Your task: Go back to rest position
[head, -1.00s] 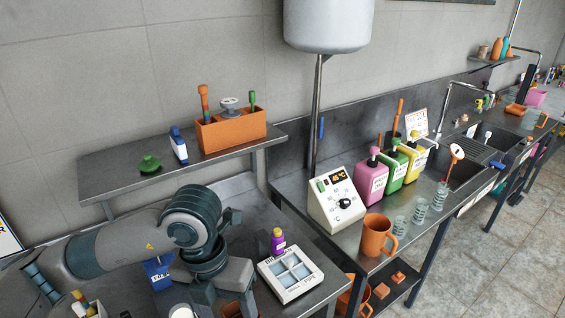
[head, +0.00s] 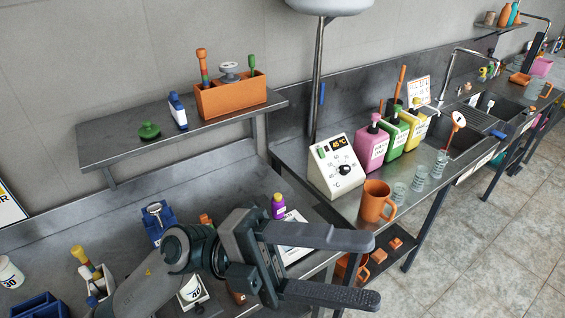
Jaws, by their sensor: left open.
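My left gripper (head: 362,270) reaches in from the lower left over the steel bench. Its two dark fingers point right and are spread wide apart, with nothing between them. The fingers hang above the bench's right end and the gap beside it. Behind the gripper, a white tray (head: 294,236) is partly hidden, and a purple bottle (head: 278,208) stands beside it. My right gripper is not in view.
An orange jug (head: 376,202), several clear beakers (head: 419,178) and a white temperature box (head: 336,166) stand on the right bench. A shelf (head: 110,150) holds an orange caddy (head: 232,98). A blue holder (head: 157,222) stands behind my arm. The floor (head: 500,240) at right is clear.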

